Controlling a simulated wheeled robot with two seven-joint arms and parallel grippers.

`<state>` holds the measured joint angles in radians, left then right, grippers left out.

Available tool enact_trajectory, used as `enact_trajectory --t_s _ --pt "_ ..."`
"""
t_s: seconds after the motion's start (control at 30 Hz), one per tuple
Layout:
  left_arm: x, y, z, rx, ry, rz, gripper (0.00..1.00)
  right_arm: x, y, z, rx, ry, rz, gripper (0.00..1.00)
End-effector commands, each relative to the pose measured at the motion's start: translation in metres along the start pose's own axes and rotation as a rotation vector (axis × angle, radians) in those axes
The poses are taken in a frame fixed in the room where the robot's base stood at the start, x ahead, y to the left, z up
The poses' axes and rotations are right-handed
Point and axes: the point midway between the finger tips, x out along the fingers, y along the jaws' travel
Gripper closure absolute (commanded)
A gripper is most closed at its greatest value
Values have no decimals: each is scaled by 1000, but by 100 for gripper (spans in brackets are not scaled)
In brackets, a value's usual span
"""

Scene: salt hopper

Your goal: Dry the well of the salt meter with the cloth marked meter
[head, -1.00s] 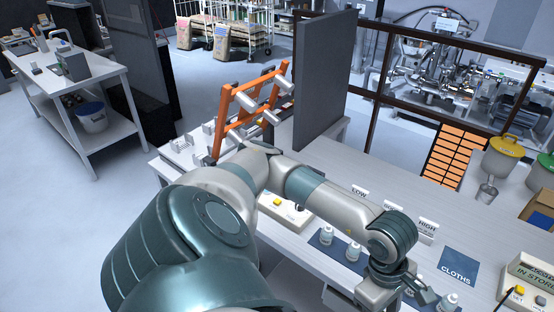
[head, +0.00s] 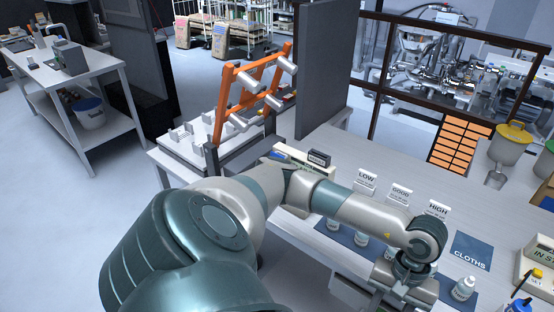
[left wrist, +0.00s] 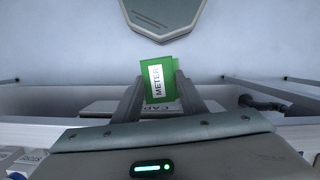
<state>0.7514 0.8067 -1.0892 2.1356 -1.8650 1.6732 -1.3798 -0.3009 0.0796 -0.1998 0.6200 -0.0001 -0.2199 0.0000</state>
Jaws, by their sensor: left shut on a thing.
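My left gripper (left wrist: 158,82) is shut on a folded green cloth (left wrist: 170,65) with a white label reading METER, in the left wrist view. In the head view its wrist is at the lower right, and the fingers and cloth are hidden or too small to tell. A pale instrument with a dark display (head: 319,158) stands on the bench behind my left forearm. It may be the salt meter; its well does not show and my arm covers part of it. My right gripper is not in view.
LOW (head: 366,180), GOOD (head: 401,192) and HIGH (head: 437,209) cards stand behind several white bottles. The blue CLOTHS mat (head: 472,250) looks bare. An orange rack (head: 240,85) and a dark upright panel (head: 323,75) stand at the bench's far left. Another pale box (head: 535,264) is at the right.

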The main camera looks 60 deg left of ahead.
Motion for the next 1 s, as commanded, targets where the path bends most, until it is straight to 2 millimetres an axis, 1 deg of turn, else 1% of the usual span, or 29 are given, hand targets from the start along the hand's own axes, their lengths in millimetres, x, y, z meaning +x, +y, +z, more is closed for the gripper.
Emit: enact_trajectory --t_s 0.03,0.1,0.2,0.3,0.4,0.53,1.0 --pt "12 2 -4 82 -2 -20 83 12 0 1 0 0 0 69" --pt "20 3 -8 198 -4 -50 83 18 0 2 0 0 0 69" --pt "29 3 -12 343 -9 -88 83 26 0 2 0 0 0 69" --pt "35 4 -14 452 -16 -117 83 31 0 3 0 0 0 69" --pt "38 3 -16 521 -20 -136 83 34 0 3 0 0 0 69" --pt "38 3 -17 559 -23 -146 83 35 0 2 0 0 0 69" --pt "38 3 -17 560 -23 -147 83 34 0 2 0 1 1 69"
